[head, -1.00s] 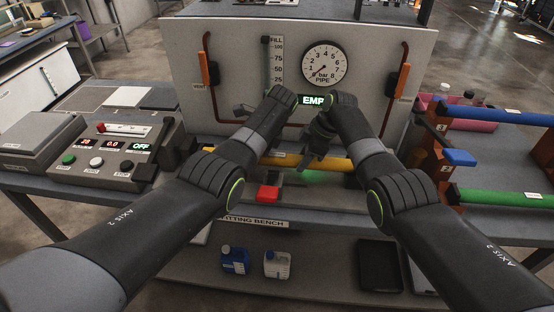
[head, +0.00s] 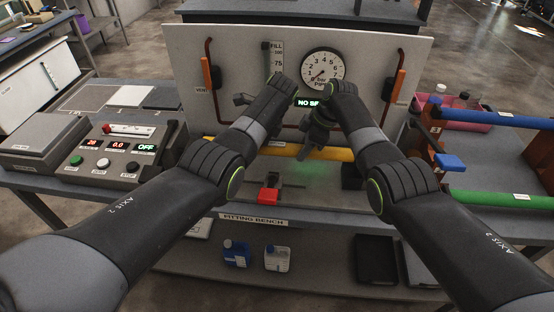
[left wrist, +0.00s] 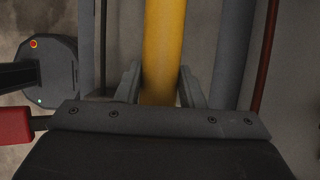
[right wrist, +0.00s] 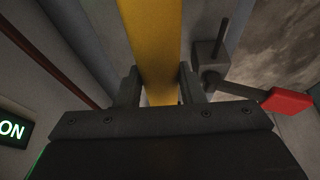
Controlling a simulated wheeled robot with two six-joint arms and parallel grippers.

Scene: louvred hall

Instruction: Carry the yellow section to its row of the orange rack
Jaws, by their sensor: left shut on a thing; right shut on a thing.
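The yellow section (head: 338,154) is a long yellow pipe lying level across the fitting bench (head: 330,196), in front of the upright panel. My right gripper (head: 307,150) is shut on it, and the pipe also runs between the fingers in the right wrist view (right wrist: 157,90). My left gripper (left wrist: 160,92) is shut on it too; in the head view my own arm mostly hides that grip. The orange rack (head: 416,142) stands at the right, holding a blue pipe (head: 500,119) and a green pipe (head: 500,198). A blue piece (head: 449,161) sits between those pipes.
The grey panel (head: 230,60) with gauge (head: 322,67) and orange-handled valves rises behind the pipe. A red-handled clamp (head: 268,195) is on the bench. A control box (head: 118,155) stands left, a pink bin (head: 468,115) behind the rack. Jugs stand on the shelf below.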

